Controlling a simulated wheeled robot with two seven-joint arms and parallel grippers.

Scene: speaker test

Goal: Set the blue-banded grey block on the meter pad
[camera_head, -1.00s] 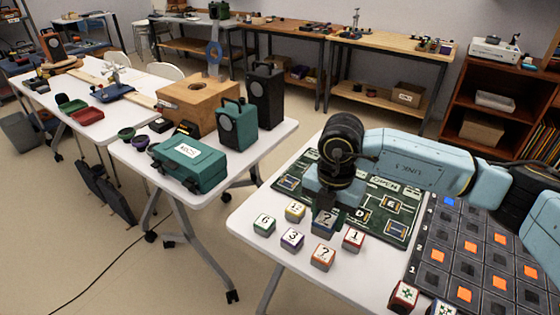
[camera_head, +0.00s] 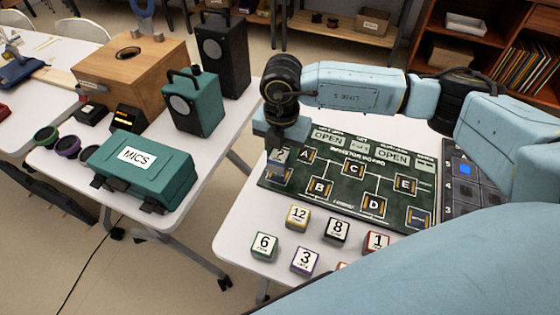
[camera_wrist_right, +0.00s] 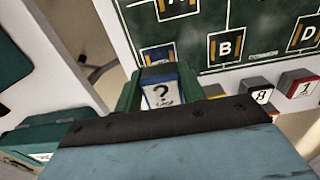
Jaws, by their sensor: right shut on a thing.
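The blue-banded grey block (camera_head: 279,156) has a white "?" label. My right gripper (camera_head: 281,148) is shut on it and holds it at the left end of the green circuit board (camera_head: 330,197). In the right wrist view the block (camera_wrist_right: 161,92) sits upright between the fingers (camera_wrist_right: 160,95), label toward the camera. A pad (camera_wrist_right: 158,54) with a blue edge lies just beyond it; I cannot read its name. Another pad (camera_head: 420,217) lies at the board's right end. I cannot tell which is the meter pad, nor whether the block touches the board. My left gripper is not in view.
Numbered blocks stand in front of the board: 12 (camera_head: 298,217), 8 (camera_head: 336,230), 6 (camera_head: 264,246), 3 (camera_head: 305,260) and 1 (camera_head: 376,242). A dark grid panel (camera_head: 460,180) lies right. A teal MICS case (camera_head: 140,170) and speakers stand on the left table. My arm hides the lower right.

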